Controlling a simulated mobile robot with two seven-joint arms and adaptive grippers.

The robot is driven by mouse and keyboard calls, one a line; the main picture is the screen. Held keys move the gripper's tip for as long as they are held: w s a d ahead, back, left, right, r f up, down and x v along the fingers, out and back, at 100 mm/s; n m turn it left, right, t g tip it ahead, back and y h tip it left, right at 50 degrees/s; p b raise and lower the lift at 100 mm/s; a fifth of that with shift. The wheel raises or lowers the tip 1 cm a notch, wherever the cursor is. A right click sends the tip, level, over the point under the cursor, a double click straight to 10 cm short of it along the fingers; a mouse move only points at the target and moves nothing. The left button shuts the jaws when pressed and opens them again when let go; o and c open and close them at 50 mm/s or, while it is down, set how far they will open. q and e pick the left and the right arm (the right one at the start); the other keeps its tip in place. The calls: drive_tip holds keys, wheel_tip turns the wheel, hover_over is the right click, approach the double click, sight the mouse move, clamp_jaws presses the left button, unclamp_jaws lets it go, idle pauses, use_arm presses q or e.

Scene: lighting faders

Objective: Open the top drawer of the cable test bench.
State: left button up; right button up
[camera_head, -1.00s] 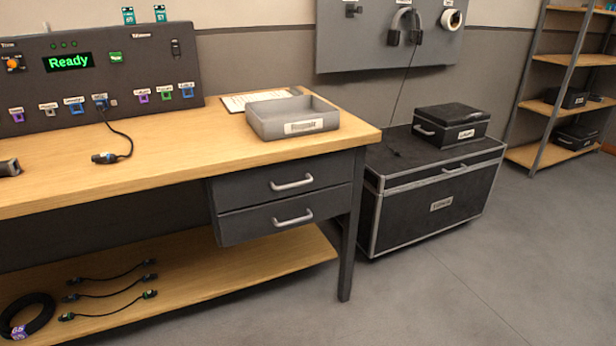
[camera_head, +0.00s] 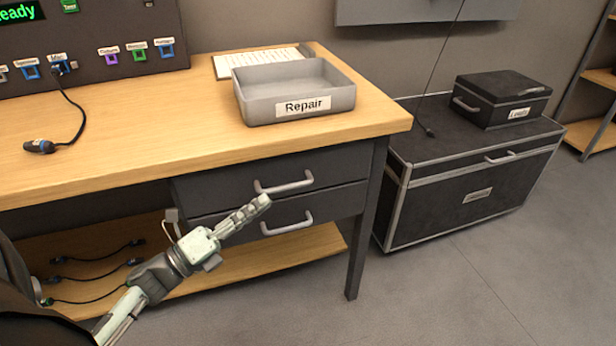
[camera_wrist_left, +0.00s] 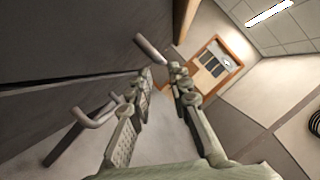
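The cable test bench's top drawer (camera_head: 225,185) is closed, with a silver bar handle (camera_head: 284,184). The lower drawer (camera_head: 340,205) is also closed, with a similar handle (camera_head: 287,224). My left gripper (camera_head: 262,203) is in front of the drawers, its fingertips near the left end of the top handle. In the left wrist view my left gripper (camera_wrist_left: 162,72) has its two fingers apart, with nothing held between them. The top handle (camera_wrist_left: 150,47) shows just beyond the fingertips, and the lower handle (camera_wrist_left: 95,112) is left of the fingers. My right gripper is not in view.
A grey tray labelled Repair (camera_head: 250,111) stands on the benchtop (camera_head: 190,125) above the drawers, by a paper sheet (camera_head: 230,66). A black case (camera_head: 465,196) stands right of the bench leg (camera_head: 368,230). The floor in front is clear.

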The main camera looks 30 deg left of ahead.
sight(285, 187)
use_arm(q)
drive_tip(key=p+x, duration=0.1)
drive_tip(key=x, duration=0.5)
drive_tip(key=shift+r, duration=0.15)
drive_tip(key=shift+w+d+r, duration=0.1)
drive_tip(key=shift+w+d, duration=0.15)
drive_tip(key=shift+w, duration=0.3)
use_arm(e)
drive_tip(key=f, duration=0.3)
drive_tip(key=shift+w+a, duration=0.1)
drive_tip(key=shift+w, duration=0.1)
use_arm(q)
clamp_jaws()
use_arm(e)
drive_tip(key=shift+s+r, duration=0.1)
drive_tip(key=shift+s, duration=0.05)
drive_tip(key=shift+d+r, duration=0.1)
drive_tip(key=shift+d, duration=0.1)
